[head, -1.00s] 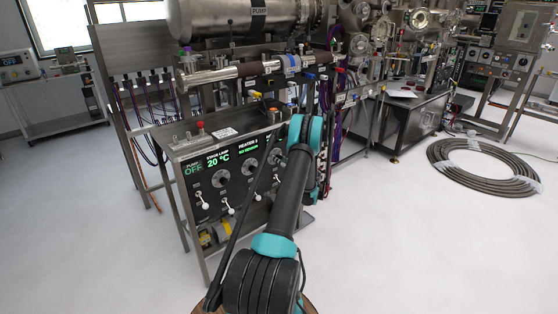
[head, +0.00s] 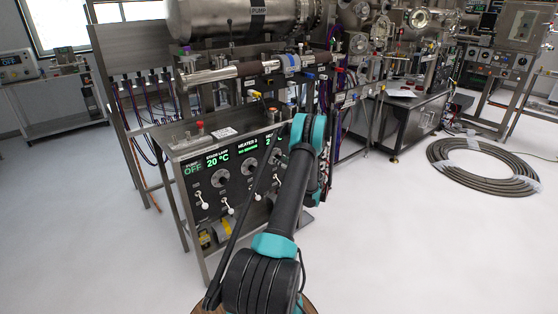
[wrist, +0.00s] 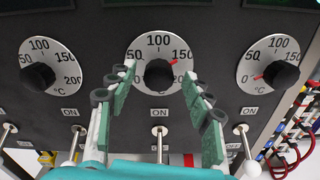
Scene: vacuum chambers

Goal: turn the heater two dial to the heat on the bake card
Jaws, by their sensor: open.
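The wrist view shows three round white dials with black knobs on a dark panel. The middle dial (wrist: 158,73) lies between my fingers, and its red pointer points to the upper right, close to 150. My gripper (wrist: 160,100) is open, with one green finger on each side below this knob. I cannot tell whether a fingertip touches it. The heater names are out of the wrist view, so I cannot confirm which heater this dial belongs to. In the head view my arm hides the gripper and part of the panel (head: 215,190). A small white card (head: 226,132) lies on the cabinet top, its writing unreadable.
The left dial (wrist: 37,75) and right dial (wrist: 272,73) flank the middle one. White-tipped toggle switches, including one below the middle dial (wrist: 159,136), stick out under the dials. Red connectors and cables (wrist: 290,130) are at the right.

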